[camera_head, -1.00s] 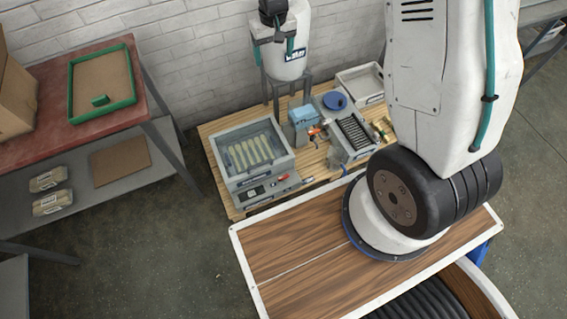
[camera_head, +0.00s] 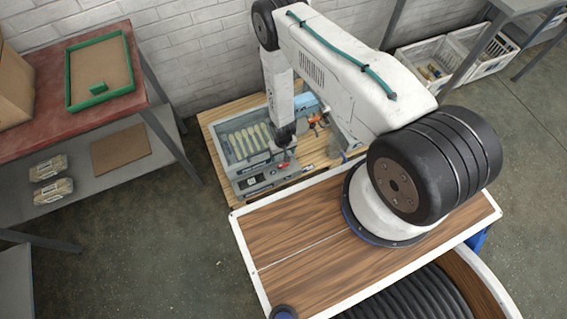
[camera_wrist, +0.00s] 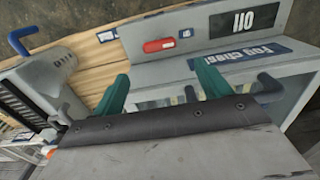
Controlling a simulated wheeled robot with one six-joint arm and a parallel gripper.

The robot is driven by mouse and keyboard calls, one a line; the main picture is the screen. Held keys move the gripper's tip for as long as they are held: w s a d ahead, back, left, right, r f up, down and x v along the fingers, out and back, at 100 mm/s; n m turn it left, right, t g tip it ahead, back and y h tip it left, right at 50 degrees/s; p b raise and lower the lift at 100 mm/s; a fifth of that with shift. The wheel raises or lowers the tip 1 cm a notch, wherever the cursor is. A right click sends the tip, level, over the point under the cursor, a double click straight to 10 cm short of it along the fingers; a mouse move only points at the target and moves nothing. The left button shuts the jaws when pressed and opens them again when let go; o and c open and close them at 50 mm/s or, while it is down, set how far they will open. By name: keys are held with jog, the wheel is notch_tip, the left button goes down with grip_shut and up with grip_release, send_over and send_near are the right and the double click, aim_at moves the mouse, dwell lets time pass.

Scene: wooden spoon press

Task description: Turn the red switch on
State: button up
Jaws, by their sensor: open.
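The red switch (camera_wrist: 159,45) sits on the grey front panel of the press (camera_wrist: 185,60) in the wrist view, at upper middle. In the head view the red switch (camera_head: 283,165) shows small on the press front, just below my arm's end. My gripper (camera_wrist: 161,84) is open and empty, its two green fingertips spread apart. In the picture the switch lies above the gap between them; I cannot tell the distance. In the head view my gripper (camera_head: 285,137) is dark and mostly blends with the wrist, over the press's right front.
A dark display with white digits (camera_wrist: 243,18) is on the panel beside the switch. Several pale spoon shapes (camera_head: 248,141) lie in the press tray. A blue box (camera_head: 306,106) stands behind right. A blue hook-like handle (camera_wrist: 22,40) and grey device lie left in the wrist view.

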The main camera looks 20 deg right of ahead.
aim_at(283, 164)
jog(key=f, duration=0.8)
jog(key=shift+s+f, duration=0.3)
jog(key=shift+f, duration=0.05)
jog(key=c, duration=1)
